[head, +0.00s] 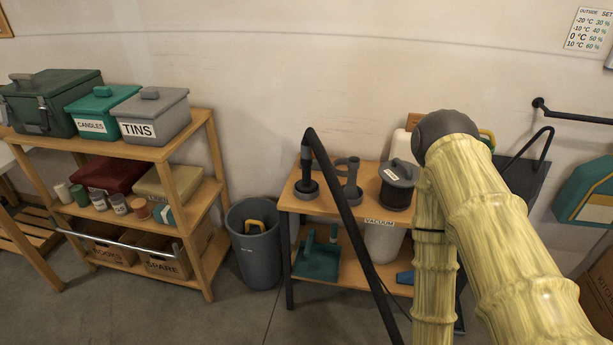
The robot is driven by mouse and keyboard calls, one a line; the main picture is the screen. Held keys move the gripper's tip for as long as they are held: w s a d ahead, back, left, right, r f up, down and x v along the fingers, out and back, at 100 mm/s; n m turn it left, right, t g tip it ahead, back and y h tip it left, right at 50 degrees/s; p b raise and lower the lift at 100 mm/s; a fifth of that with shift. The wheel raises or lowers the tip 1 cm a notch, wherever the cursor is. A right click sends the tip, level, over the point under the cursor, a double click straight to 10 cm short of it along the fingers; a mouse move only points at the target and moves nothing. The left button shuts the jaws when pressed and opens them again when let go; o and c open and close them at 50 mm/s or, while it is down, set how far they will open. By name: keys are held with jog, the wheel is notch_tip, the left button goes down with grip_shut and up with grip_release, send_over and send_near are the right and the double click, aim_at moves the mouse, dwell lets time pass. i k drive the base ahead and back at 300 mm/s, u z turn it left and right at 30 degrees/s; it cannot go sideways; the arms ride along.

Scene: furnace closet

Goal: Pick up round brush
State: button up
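Two dark tools stand upright on the top of a small wooden stand (285,202). The left one (306,168) is a dark stem on a round, flared base. The right one (352,186) is greyer, with a hooked top and a round foot. Either could be the round brush; I cannot tell bristles at this size. My yellow arm fills the right of the head view and covers part of the stand. My gripper is out of view, so whether it is open or shut does not show.
A grey-lidded dark canister (397,184) stands right of the tools. A slanting dark pole (345,215) crosses in front of the stand. A grey bin (255,250) stands left of it, beside a shelf (200,122) of boxes. Some floor in front is clear.

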aim_at(306, 185)
jog(key=z, duration=0.05)
jog(key=k, duration=0.5)
jog(key=z, duration=1.05)
jog(key=i, duration=0.7)
jog(key=u, duration=2.35)
